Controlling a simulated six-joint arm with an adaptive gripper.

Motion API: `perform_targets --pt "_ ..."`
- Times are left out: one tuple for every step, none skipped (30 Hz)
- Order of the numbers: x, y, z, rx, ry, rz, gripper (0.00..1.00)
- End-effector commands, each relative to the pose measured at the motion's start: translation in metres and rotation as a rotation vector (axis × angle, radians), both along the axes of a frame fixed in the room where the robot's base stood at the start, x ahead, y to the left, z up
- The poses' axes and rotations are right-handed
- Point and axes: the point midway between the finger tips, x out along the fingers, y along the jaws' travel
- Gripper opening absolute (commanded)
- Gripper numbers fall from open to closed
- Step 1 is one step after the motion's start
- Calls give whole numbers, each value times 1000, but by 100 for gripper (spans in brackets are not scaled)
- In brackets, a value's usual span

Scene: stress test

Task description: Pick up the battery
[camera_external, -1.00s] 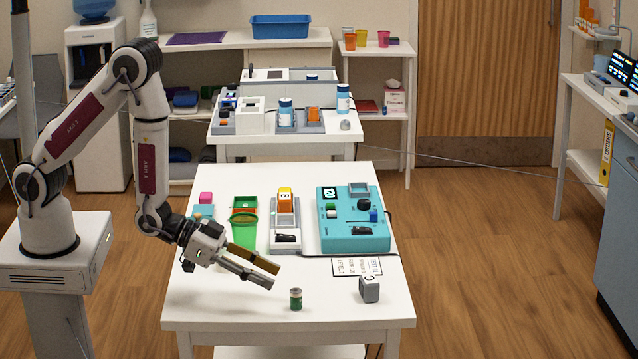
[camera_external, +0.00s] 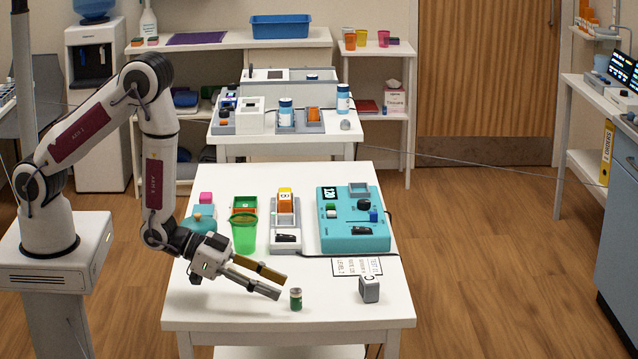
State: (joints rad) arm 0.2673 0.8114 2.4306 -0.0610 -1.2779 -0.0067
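A small green cylinder with a pale top (camera_external: 296,298), which looks like the battery, stands upright near the front edge of the white table (camera_external: 225,310). My gripper (camera_external: 281,285) is just left of it and slightly higher in the picture, with its fingers pointing right and downward. The two fingers are apart with a gap between them, and nothing shows between them. The near fingertip appears close to the cylinder; I cannot tell if it touches.
A grey block (camera_external: 369,289) marked with a letter stands to the right. Behind are a printed paper (camera_external: 357,267), a teal device (camera_external: 352,243), a grey-white tray (camera_external: 285,243) and a translucent green cup (camera_external: 243,236). The table's front left is clear.

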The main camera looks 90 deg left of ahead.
Motion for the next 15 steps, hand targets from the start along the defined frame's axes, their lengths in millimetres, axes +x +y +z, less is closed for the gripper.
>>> perform_targets --pt "3 -1 -1 0 -1 0 37" --pt "4 -1 -2 0 -1 0 37" --pt "6 -1 -2 0 0 0 37" --pt "6 -1 -2 0 0 0 37" --pt "7 -1 -3 0 0 0 37" --pt "7 -1 -3 0 0 0 37" --pt "7 -1 -3 0 0 0 37" --pt "7 -1 -3 0 0 0 37" --pt "7 -1 -3 0 0 0 37" --pt "7 -1 -3 0 0 0 37" --pt "7 -1 -3 0 0 0 37" --pt "7 -1 -3 0 0 0 37" --pt "7 -1 -3 0 0 0 37" --pt "7 -1 -3 0 0 0 37" --pt "7 -1 -3 0 0 0 37"
